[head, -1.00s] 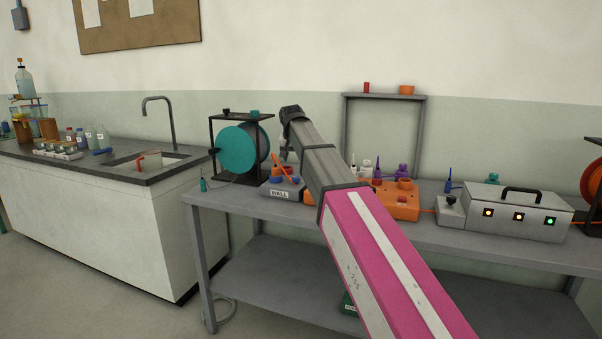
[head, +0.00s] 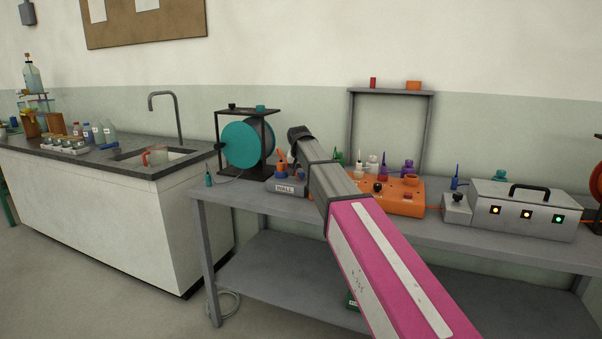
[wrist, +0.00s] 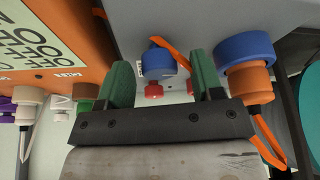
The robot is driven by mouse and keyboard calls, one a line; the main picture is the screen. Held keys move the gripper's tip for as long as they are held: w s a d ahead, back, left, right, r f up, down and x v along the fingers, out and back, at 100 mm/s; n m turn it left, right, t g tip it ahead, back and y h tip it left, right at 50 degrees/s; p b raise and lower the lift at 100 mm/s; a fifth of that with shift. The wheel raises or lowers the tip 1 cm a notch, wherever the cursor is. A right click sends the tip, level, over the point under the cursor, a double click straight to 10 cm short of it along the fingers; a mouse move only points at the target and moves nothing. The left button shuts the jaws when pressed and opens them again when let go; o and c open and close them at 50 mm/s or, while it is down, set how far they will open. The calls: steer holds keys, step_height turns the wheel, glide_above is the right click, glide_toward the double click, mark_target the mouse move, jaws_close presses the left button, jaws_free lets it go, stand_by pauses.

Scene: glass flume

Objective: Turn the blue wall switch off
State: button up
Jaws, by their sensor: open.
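A grey box with a WALL label (head: 286,189) stands on the bench beside the teal reel. In the wrist view, a round blue knob (wrist: 158,57) on the grey box (wrist: 200,18) has an orange lever (wrist: 178,52) across it. A small red knob (wrist: 154,90) is close to it. My gripper (wrist: 160,72) is open and empty, its green fingers one on each side of the blue knob in the picture. I cannot tell whether they touch it. In the head view my arm's end hides the gripper and part of the box.
A larger blue cap on an orange plug (wrist: 245,50) is close to the right finger. The orange box (head: 405,197) with several plugs is next to the grey box. The teal reel (head: 240,145) stands behind on the left. A sink (head: 155,156) is at left.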

steer(key=c, duration=0.9)
steer(key=shift+n, duration=0.4)
steer(key=n+y, duration=0.1)
steer(key=n, duration=0.3)
steer(key=shift+d+y, duration=0.1)
steer(key=shift+y, duration=0.3)
steer(key=n, duration=0.2)
steer(key=n+g+y, duration=0.1)
steer(key=n, duration=0.1)
steer(key=shift+w+y, duration=0.1)
steer(key=shift+y, duration=0.2)
steer(key=n, duration=0.2)
steer(key=n+g+y, duration=0.1)
steer(key=n, duration=0.2)
steer(key=shift+d+g, duration=0.1)
steer(key=shift+g, duration=0.2)
steer(key=shift+w+n+g, duration=0.1)
steer(key=shift+n+g, duration=0.7)
steer(key=shift+n, duration=1.2)
steer(key=shift+y, duration=0.3)
